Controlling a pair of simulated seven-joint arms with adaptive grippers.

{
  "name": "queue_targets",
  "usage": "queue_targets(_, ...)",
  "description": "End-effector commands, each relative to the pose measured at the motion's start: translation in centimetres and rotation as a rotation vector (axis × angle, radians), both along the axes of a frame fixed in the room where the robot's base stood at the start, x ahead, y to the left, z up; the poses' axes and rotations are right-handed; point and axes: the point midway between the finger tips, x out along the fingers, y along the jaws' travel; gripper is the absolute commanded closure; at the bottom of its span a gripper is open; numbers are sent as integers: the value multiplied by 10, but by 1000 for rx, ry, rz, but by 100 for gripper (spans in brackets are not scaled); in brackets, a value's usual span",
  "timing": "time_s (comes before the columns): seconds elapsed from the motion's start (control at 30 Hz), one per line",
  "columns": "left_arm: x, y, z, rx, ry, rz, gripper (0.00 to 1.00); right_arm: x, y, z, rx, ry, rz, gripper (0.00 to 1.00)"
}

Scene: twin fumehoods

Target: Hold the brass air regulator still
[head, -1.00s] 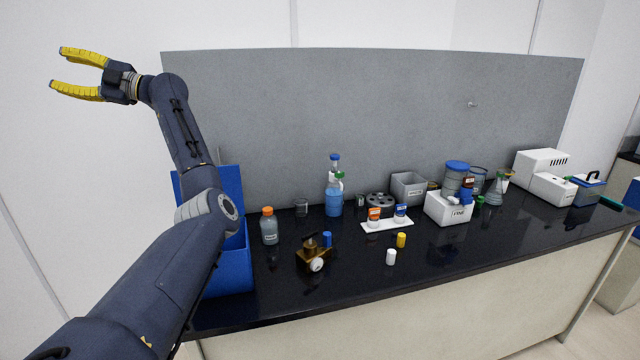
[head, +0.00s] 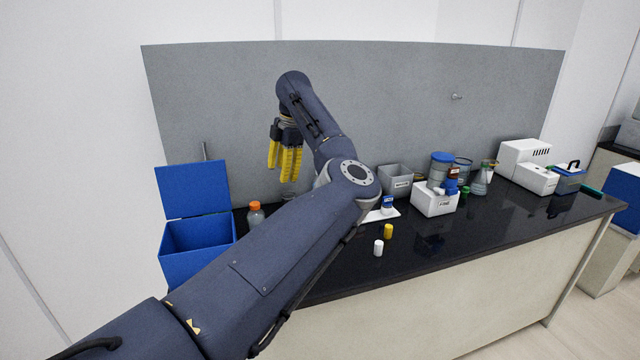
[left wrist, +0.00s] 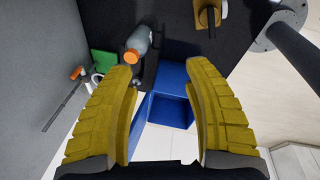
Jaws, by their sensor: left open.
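The brass air regulator (left wrist: 208,14) shows at the top edge of the left wrist view, partly cut off, on the black bench top. In the head view my left arm covers it. My left gripper (head: 285,168) has yellow fingers that point down, high above the bench in front of the grey back panel. In the left wrist view its fingers (left wrist: 160,78) are spread apart with nothing held between them. The regulator lies beyond the fingertips, apart from them. My right gripper is in neither view.
An orange-capped bottle (head: 255,214) stands near the open blue bin (head: 197,246) at the bench's left end; the bottle also shows in the left wrist view (left wrist: 140,42). White (head: 378,248) and yellow (head: 388,231) small pieces stand right of my arm. A white box (head: 434,201) is further right.

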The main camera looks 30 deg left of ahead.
Motion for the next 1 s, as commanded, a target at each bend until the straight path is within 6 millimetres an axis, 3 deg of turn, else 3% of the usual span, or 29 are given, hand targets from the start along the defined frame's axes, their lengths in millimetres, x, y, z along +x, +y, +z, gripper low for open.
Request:
queue_targets(0.1,15,-38,-16,-103,-19,-60,49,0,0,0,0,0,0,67)
queue_targets(0.3,26,-74,-30,-197,-37,-116,49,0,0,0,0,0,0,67)
queue_targets(0.57,28,-81,-48,-218,-38,-126,49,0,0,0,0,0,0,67)
queue_targets(1.0,27,-80,-118,-215,-37,-125,49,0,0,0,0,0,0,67)
